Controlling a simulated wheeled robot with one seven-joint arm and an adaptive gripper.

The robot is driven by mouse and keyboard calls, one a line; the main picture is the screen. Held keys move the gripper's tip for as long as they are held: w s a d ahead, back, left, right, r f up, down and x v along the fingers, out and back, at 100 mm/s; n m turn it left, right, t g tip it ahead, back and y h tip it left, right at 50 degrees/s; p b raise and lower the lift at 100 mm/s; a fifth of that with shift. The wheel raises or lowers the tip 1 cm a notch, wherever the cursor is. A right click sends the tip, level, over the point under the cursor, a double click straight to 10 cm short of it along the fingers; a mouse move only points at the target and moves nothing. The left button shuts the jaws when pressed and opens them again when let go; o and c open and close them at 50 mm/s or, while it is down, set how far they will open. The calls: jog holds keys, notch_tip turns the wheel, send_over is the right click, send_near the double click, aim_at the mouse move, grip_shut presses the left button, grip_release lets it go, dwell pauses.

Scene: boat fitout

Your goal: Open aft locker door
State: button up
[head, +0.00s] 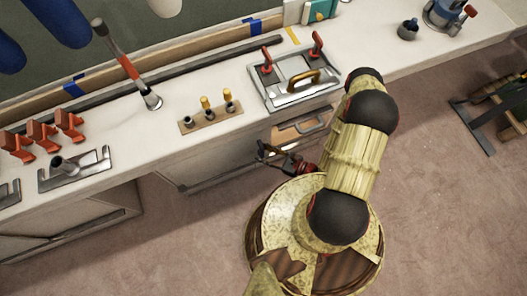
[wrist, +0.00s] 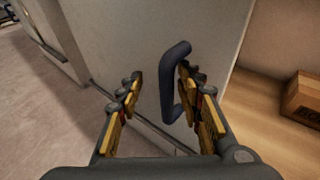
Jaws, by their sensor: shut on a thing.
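The pale locker door (wrist: 110,45) fills the middle of the wrist view. It stands ajar, with the wooden locker interior (wrist: 265,125) visible past its right edge. A dark blue C-shaped handle (wrist: 170,85) is on the door. My gripper (wrist: 160,92) has its fingers on either side of the handle and is shut on it; the handle lies close against the right finger. In the head view my gripper (head: 278,160) is low at the counter front, beside the opening with the wooden interior (head: 300,130). The handle is not clear there.
A brown box (wrist: 302,98) sits inside the locker. Above, the counter holds a metal plate with a brass handle (head: 298,90), a wooden block with pegs (head: 210,117) and red clamps (head: 42,135). The floor (head: 440,200) right of my arm is clear.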

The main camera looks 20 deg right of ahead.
jog(key=s+d, duration=0.5)
jog(key=s, duration=0.3)
jog(key=shift+r, duration=0.4)
dwell(0.5)
dwell(0.7)
